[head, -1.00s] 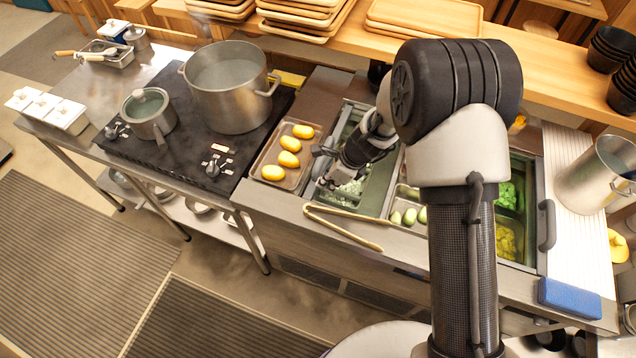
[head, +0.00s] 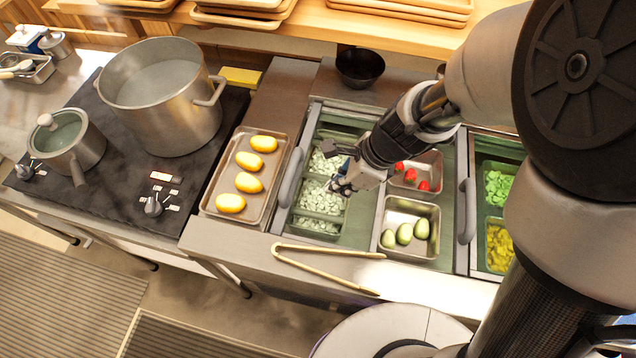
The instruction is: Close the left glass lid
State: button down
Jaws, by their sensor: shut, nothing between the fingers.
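The left topping well (head: 355,222) is at the centre of the head view, with bins of pale chopped topping in its left part. A grey lid handle (head: 290,178) runs along the well's left edge. The clear glass is hard to make out, so I cannot tell how far the left lid covers the well. My gripper (head: 338,186) is shut and empty, over the pale topping bins. It is to the right of the handle and apart from it. My wrist hides part of the well's back right.
A second grey handle (head: 467,210) stands right of the egg-shaped green items (head: 405,234). Tongs (head: 325,262) lie on the front ledge. A tray of yellow items (head: 215,180) is left of the well, and a black bowl (head: 360,68) behind. A large pot (head: 160,95) stands further left.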

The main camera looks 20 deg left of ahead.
aim_at(316, 209)
jog(key=b+x, duration=0.1)
jog(key=x, duration=0.2)
jog(key=b+x, duration=0.2)
jog(key=x, duration=0.2)
jog(key=b+x, duration=0.2)
jog(key=x, duration=0.1)
jog(key=shift+s+a+f, duration=0.1)
jog(key=shift+s+f, duration=0.15)
jog(key=shift+s, duration=0.05)
jog(key=a, duration=0.2)
jog(key=shift+s+a+r, duration=0.15)
jog(key=shift+a+r, duration=0.15)
jog(key=shift+r, duration=0.05)
jog(key=shift+a, duration=0.55)
jog(key=shift+s+a+p, duration=0.1)
jog(key=shift+a+p, duration=0.4)
jog(key=shift+a, duration=0.55)
jog(key=shift+d, duration=0.1)
